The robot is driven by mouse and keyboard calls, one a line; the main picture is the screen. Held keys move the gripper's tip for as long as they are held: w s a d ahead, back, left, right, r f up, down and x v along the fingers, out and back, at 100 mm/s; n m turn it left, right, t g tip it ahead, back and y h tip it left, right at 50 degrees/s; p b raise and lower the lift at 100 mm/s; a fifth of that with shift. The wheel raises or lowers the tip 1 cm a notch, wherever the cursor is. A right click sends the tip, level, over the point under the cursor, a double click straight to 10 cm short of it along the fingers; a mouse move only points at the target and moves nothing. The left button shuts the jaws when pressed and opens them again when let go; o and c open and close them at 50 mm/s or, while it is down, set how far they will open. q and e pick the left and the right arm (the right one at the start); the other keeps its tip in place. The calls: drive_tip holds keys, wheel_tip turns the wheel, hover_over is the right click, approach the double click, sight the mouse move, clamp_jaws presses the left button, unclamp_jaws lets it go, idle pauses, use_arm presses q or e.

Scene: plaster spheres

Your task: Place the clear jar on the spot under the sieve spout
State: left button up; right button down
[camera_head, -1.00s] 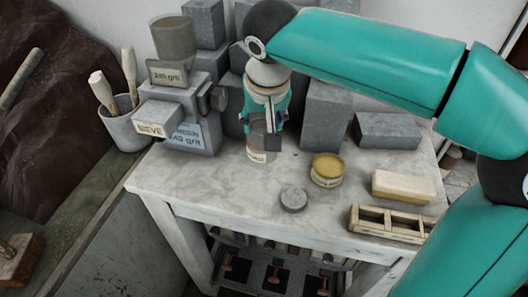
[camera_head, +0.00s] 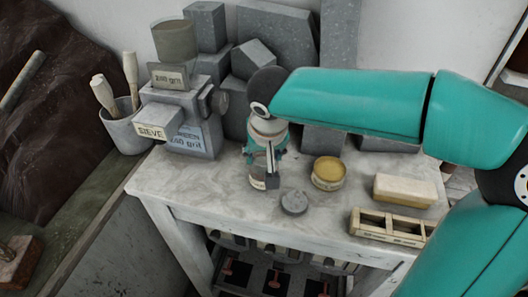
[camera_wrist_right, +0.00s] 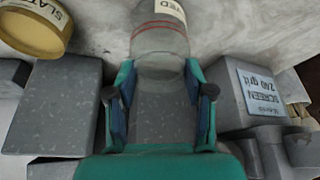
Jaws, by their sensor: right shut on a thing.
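The clear jar (camera_head: 257,172), with a pale label and red lines, is in my right gripper (camera_head: 264,160). In the right wrist view the jar (camera_wrist_right: 160,38) sits between the two fingers. It looks upright over the bench's middle; whether its base touches the top I cannot tell. The grey sieve (camera_head: 190,134) stands to its left, with a box-shaped spout (camera_head: 158,121) labelled SIEVE. The spot under the spout is not clearly visible. My left gripper is not in view.
A grey disc (camera_head: 293,203) lies just right of the jar, with a yellow tin (camera_head: 328,172) beyond. A pale block (camera_head: 404,190) and wooden rack (camera_head: 388,226) lie right. A pot of tools (camera_head: 124,125) stands left. The bench top (camera_head: 200,190) is clear at front left.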

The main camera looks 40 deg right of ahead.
drive_tip(key=shift+c, duration=2.1)
unclamp_jaws()
